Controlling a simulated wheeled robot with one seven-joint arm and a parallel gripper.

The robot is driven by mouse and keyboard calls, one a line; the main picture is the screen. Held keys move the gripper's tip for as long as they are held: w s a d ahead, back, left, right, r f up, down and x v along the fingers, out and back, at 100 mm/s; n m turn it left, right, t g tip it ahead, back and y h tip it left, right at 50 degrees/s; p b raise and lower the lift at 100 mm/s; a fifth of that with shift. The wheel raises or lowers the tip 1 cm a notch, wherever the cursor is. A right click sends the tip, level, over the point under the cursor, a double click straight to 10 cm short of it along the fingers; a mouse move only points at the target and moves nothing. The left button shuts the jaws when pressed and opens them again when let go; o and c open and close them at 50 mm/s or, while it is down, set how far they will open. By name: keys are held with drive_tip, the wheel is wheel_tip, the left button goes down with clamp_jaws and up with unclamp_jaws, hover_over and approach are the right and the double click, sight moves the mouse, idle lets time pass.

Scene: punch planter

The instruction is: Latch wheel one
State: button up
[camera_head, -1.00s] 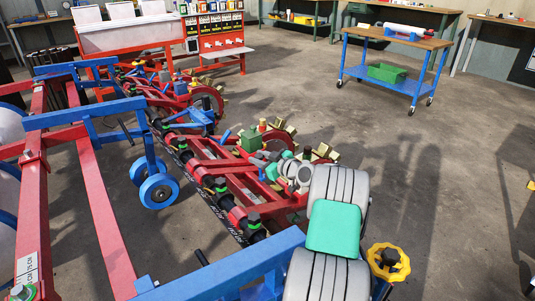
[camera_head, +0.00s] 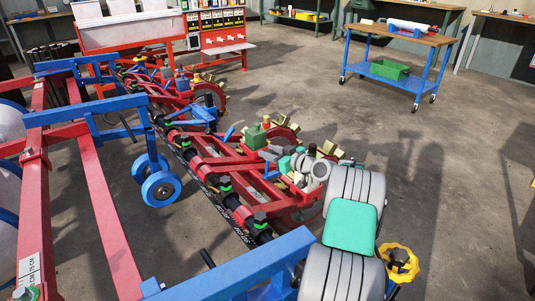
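Several red punch wheels with brass-coloured blocks on their rims stand along the red planter row. The nearest punch wheel (camera_head: 303,215) is partly hidden behind my grey-and-green wrist. Another punch wheel (camera_head: 287,134) stands just behind, and a farther one (camera_head: 209,93) is at the back. I cannot tell which is wheel one. My gripper (camera_head: 268,154) seems to be the small grey end left of the wrist, over the near row unit. Its fingers are too small to read, and I cannot tell whether it touches anything. No latch can be made out clearly.
My large grey arm links with a green pad cover the lower right. A yellow knob (camera_head: 398,263) sits beside them. Blue frame bars and a pair of blue wheels (camera_head: 160,188) stand left. A blue cart (camera_head: 400,70) is far right. The floor at right is clear.

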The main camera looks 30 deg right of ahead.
drive_tip(key=o, duration=0.3)
drive_tip(key=shift+a+f, duration=0.1)
drive_tip(key=shift+f, duration=0.1)
wheel_tip(320, 180, up, 4)
drive_tip(key=p, duration=0.2)
drive_tip(key=shift+s+r+p, duration=0.15)
drive_tip(key=shift+r+p, duration=0.1)
drive_tip(key=shift+p, duration=0.15)
drive_tip(key=s+a+r+p, duration=0.4)
drive_tip(key=s+r, duration=0.4)
drive_tip(key=s, duration=0.4)
drive_tip(key=shift+s+a+r+p, duration=0.25)
drive_tip(key=shift+s+a+p, duration=0.1)
drive_tip(key=shift+a, duration=0.45)
drive_tip(key=shift+c, duration=0.3)
